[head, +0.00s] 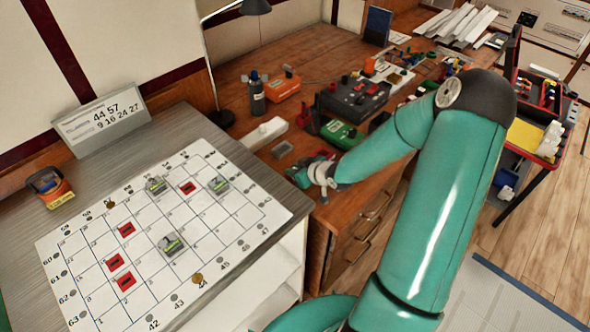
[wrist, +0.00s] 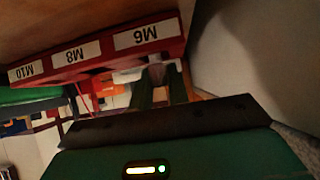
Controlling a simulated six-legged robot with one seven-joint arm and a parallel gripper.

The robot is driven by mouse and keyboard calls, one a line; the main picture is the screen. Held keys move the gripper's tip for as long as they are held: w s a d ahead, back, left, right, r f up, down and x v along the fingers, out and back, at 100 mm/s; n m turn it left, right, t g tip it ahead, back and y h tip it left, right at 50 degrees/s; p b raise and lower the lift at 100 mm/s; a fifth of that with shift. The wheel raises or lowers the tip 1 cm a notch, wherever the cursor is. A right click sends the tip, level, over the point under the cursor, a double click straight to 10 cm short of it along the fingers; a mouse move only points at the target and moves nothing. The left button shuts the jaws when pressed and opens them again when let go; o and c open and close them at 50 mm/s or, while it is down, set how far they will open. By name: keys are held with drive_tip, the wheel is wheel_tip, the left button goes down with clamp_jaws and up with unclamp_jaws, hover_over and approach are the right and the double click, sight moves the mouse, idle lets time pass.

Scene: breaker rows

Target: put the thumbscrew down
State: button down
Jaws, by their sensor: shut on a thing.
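My gripper (wrist: 160,82) shows in the wrist view as two dark green fingers, shut on a small dull brownish-grey piece, likely the thumbscrew (wrist: 157,72). The fingers hide most of it. Just beyond and above it in the wrist view is a red tray (wrist: 95,58) with upside-down labels M6, M8 and M10. The held piece appears close to the M6 end; I cannot tell whether it touches the tray. In the head view, my gripper's teal hand (head: 301,176) is low at the wooden desk's front left corner, and the thumbscrew cannot be made out there.
The wooden desk (head: 290,55) carries a black-and-red case (head: 353,97), a green box (head: 342,134), an orange box (head: 284,86) and a dark bottle (head: 257,95). At left, a gridded sheet (head: 95,250) holds red tiles, breakers and brass-coloured pieces. A lettered sign (head: 101,119) stands behind.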

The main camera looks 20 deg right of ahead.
drive_tip(key=shift+f, duration=0.15)
drive_tip(key=c, duration=1.3)
unclamp_jaws()
drive_tip(key=shift+c, duration=0.2)
